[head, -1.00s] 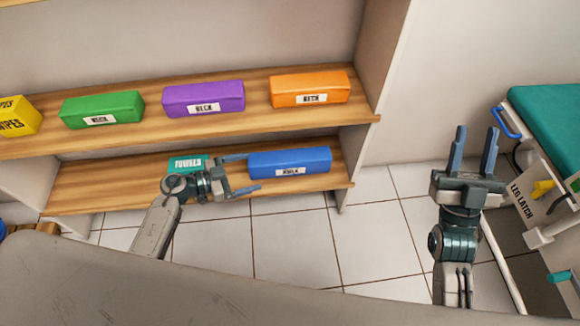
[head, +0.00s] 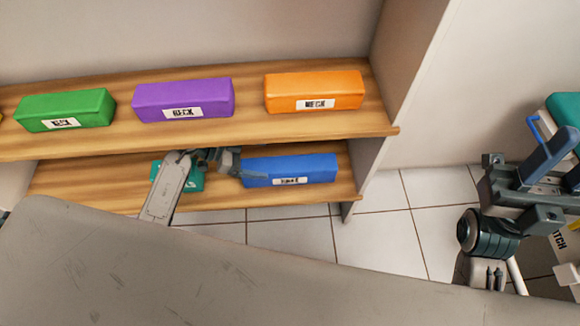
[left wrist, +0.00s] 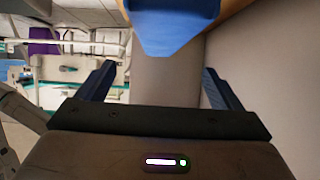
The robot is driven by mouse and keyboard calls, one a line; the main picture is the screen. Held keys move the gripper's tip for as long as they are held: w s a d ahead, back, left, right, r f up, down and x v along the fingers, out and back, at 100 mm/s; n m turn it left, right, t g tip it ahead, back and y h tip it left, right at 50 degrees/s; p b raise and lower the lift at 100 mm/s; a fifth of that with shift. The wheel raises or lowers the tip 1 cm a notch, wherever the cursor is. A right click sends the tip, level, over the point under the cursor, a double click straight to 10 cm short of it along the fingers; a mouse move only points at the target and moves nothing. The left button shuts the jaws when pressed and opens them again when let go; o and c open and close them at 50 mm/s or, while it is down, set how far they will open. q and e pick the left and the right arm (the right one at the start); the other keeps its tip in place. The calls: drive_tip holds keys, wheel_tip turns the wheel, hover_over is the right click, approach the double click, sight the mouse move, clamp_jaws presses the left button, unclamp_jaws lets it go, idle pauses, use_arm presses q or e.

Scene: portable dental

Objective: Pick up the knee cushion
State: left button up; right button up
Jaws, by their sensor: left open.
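A blue box-shaped cushion (head: 290,170) lies on the lower wooden shelf; its white label is too blurred to read surely, but it is the likely knee cushion. My left gripper (head: 228,161) is at the cushion's left end, partly hidden by its own arm. In the left wrist view the blue cushion (left wrist: 170,25) shows at the top, ahead of and between the spread fingers of my left gripper (left wrist: 160,83), with nothing between the fingertips. My right gripper (head: 555,165) is at the right edge, away from the shelves; its finger gap does not show clearly.
Green (head: 65,108), purple (head: 183,97) and orange (head: 313,90) cushions stand on the upper shelf (head: 250,130), just above. A teal box (head: 190,180) is behind my left arm on the lower shelf (head: 225,202). A side panel (head: 400,80) closes the shelves' right end.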

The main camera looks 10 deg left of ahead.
sight(286, 164)
use_arm(q)
drive_tip(key=b+x, duration=0.3)
drive_tip(key=x, duration=0.5)
drive_tip(key=shift+w+d+f, duration=0.1)
drive_tip(key=shift+d+f, duration=0.1)
drive_tip(key=shift+f, duration=0.05)
drive_tip(key=c, duration=1.2)
drive_tip(key=shift+r, duration=0.15)
